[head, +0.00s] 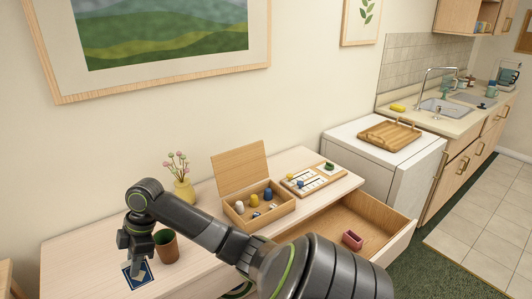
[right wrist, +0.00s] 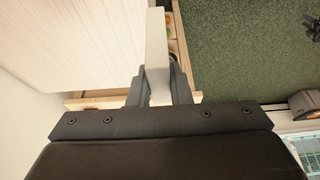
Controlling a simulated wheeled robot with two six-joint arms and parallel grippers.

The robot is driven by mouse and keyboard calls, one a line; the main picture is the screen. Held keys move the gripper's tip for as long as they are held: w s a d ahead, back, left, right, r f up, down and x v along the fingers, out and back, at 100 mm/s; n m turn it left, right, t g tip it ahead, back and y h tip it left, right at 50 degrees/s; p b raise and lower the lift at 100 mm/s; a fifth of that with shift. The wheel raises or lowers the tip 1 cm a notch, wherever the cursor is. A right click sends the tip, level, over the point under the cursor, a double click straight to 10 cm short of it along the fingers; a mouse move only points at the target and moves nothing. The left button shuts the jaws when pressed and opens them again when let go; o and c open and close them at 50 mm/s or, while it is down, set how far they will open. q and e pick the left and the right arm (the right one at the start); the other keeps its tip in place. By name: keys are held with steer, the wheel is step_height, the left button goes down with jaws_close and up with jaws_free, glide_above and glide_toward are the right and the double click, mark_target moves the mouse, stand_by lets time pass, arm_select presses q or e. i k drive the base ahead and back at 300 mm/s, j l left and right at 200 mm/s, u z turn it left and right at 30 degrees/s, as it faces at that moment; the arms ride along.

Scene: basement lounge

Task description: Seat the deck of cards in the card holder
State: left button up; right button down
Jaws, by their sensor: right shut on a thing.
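My right gripper (head: 131,250) hangs at the left front part of the desk. It is shut on the deck of cards (head: 137,281), whose dark blue face with a pale border shows below the fingers. In the right wrist view the deck (right wrist: 157,45) is a narrow pale block standing edge-on between the fingers of that gripper (right wrist: 158,88). I cannot tell whether the deck touches the desk top. A small open pink-red box (head: 352,240) stands in the open drawer and looks like the card holder; its inside is hardly visible. My left gripper is not in view.
A brown cup (head: 166,247) stands close right of the gripper, with a yellow vase (head: 184,190) behind. An open wooden box (head: 258,217) holds small pieces; a game board (head: 312,181) lies farther right. The open drawer (head: 371,211) juts out at the front right, mostly empty.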

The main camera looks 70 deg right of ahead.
mark_target(351, 239)
steer(key=k+z, duration=0.1)
steer(key=z, duration=1.1)
steer(key=i+l+z, duration=0.2)
steer(key=i+l, duration=0.2)
steer(key=l, duration=0.2)
steer(key=i+l+z, duration=0.15)
steer(key=i+l, duration=0.35)
